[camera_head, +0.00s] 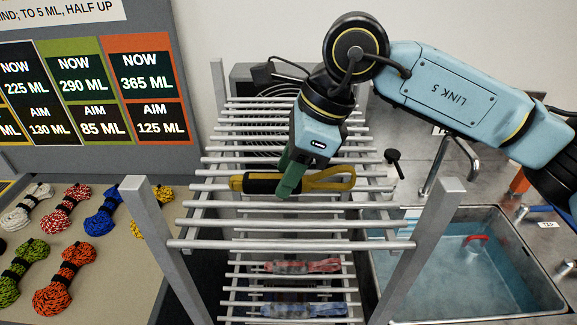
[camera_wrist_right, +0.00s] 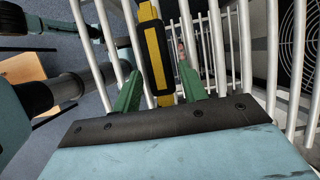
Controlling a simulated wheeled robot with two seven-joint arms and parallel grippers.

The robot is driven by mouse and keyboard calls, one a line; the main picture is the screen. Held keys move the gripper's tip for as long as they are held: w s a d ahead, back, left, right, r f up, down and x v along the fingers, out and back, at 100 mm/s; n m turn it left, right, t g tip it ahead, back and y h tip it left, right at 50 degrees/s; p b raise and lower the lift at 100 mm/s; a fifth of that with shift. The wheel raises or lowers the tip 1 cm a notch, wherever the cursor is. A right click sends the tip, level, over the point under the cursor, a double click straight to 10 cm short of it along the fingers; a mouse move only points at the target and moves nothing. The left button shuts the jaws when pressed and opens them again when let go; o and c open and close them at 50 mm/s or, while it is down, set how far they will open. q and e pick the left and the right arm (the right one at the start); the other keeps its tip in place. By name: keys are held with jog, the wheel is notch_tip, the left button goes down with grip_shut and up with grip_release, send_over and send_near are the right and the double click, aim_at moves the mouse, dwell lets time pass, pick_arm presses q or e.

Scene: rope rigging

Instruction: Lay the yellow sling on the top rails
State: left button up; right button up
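The yellow sling (camera_head: 331,179), with a black sleeve (camera_head: 261,183) around part of it, lies left to right across the upper rack. It appears to rest on the top rails (camera_head: 222,157). My right gripper (camera_head: 290,178) reaches down from above, its green fingers at the sling's middle. In the right wrist view, the sling (camera_wrist_right: 157,58) runs between the two spread fingertips (camera_wrist_right: 158,75), with a gap showing beside it. The finger nearer the head camera hides a short part of the sling. My left gripper is not in view.
A lower shelf holds a red bundle (camera_head: 302,266) and a blue bundle (camera_head: 300,309). Coiled ropes (camera_head: 66,287) lie on a table at left. A water-filled sink (camera_head: 470,270) is at right. Rack posts (camera_head: 160,250) stand at the front corners.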

jog(key=shift+o, duration=0.5)
jog(key=shift+r, duration=0.2)
jog(key=v, duration=1.2)
jog(key=shift+b, duration=0.35)
